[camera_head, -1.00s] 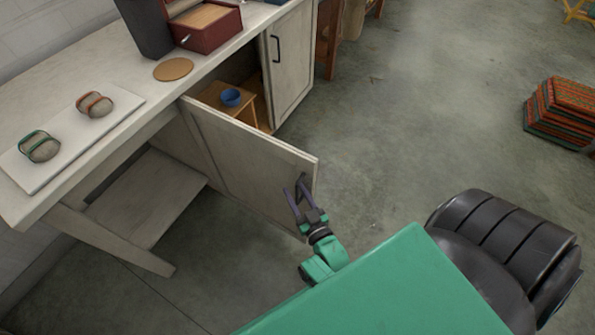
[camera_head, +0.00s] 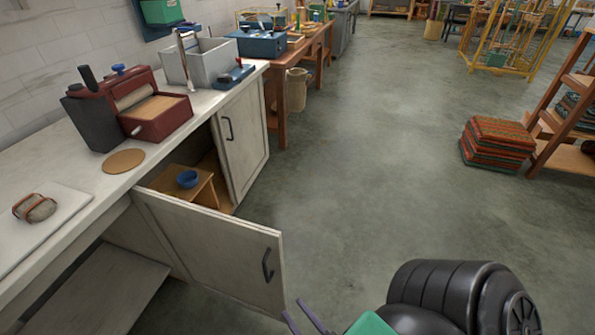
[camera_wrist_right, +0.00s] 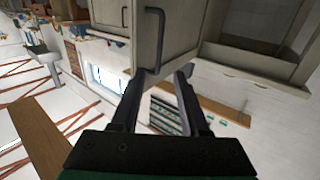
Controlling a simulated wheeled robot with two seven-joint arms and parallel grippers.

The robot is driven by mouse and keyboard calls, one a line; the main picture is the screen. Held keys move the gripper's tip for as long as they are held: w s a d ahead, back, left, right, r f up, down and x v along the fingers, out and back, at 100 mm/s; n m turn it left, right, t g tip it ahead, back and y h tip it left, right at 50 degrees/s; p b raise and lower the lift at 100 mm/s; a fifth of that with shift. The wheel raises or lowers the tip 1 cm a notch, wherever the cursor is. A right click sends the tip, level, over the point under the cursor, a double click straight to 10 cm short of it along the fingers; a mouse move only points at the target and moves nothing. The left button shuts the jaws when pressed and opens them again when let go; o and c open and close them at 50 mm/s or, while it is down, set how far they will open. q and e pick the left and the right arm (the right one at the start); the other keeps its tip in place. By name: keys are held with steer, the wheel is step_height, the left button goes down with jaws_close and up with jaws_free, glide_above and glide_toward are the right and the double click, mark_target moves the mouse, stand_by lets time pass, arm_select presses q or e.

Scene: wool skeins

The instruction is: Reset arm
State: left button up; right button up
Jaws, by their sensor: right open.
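My left gripper is in neither view.
Inside the cabinet a blue bowl (camera_head: 187,179) sits on a small wooden stand (camera_head: 208,192). The worktop holds a red box-like device (camera_head: 150,112), a cork disc (camera_head: 124,161) and a strapped skein (camera_head: 35,208) on a white board (camera_head: 62,221).

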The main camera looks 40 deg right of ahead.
stand_by(0.5)
steer(key=s+a+f+n+g+y+p, duration=0.25)
steer(key=f+g, duration=0.55)
steer(key=f, duration=0.9)
steer(key=s+d+f+g+h+p, duration=0.1)
steer(key=s+d+f+g+p, duration=0.1)
steer(key=s+d+f+g, duration=0.6)
steer(key=s+d+g, duration=0.1)
steer(key=s, duration=0.3)
steer(key=shift+s+f+n+p, duration=0.2)
steer(key=shift+f+n+p, duration=0.1)
steer(key=shift+n, duration=0.05)
steer(key=shift+d, duration=0.1)
stand_by(1.5)
